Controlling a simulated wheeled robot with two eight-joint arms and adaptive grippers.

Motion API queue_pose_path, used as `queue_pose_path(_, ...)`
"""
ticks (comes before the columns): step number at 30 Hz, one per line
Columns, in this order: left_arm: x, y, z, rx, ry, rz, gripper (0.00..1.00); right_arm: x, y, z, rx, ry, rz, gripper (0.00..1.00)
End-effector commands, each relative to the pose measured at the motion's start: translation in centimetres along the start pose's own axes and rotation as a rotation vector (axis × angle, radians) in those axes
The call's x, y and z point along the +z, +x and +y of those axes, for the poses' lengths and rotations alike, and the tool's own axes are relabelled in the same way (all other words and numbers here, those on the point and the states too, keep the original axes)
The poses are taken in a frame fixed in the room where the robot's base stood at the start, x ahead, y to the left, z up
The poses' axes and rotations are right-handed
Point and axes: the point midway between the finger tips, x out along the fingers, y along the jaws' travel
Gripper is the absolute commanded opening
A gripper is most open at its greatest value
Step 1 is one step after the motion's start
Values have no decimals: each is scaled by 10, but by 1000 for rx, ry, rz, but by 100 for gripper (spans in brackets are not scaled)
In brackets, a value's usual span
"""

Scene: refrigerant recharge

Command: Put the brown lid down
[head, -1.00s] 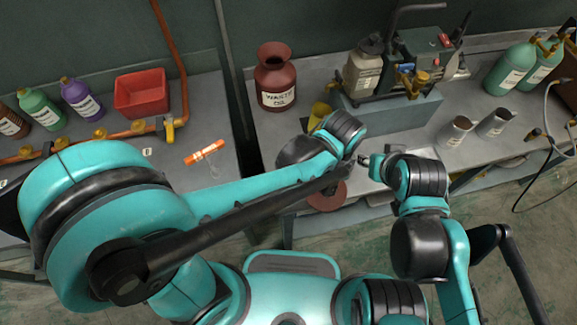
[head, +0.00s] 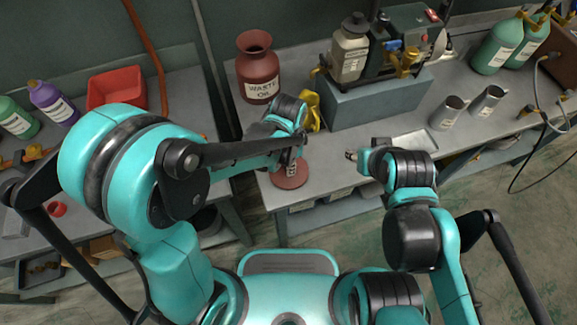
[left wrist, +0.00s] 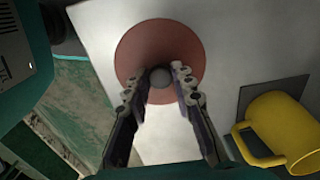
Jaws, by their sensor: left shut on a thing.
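The brown lid (head: 291,178), a round reddish disc with a grey knob, is at the front left part of the right-hand workbench in the head view. It also shows from above in the left wrist view (left wrist: 136,43). My left gripper (head: 293,166) is above the lid, with its fingers on both sides of the knob, shut on it. I cannot tell whether the lid touches the bench top or hangs just above it. My right gripper (head: 352,155) is to the right, apart from the lid; its finger opening is too small to judge.
The waste oil jar (head: 258,75) stands behind the lid. A blue-grey block (head: 375,98) with a machine and two metal cups (head: 447,112) are farther right. The bench's front edge is close.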

Motion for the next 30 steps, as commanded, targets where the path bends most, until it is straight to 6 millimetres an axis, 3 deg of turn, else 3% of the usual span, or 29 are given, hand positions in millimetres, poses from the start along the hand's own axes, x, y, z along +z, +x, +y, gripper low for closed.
queue_pose_path(2,0,11,0,0,0,0,0,4,6,0,0,0,0,40)
queue_pose_path(13,0,14,0,0,0,0,0,5,8,0,0,0,0,40)
queue_pose_path(14,0,13,0,0,0,0,32,5,7,0,0,0,0,40)
queue_pose_path(15,0,13,0,0,0,0,43,5,6,0,0,0,0,40)
queue_pose_path(16,0,12,0,0,0,0,45,4,6,0,0,0,0,40)
queue_pose_path(26,0,10,0,0,-1,0,45,3,4,0,0,0,0,40)
queue_pose_path(30,0,-8,0,0,0,0,45,-3,-4,0,0,0,0,40)
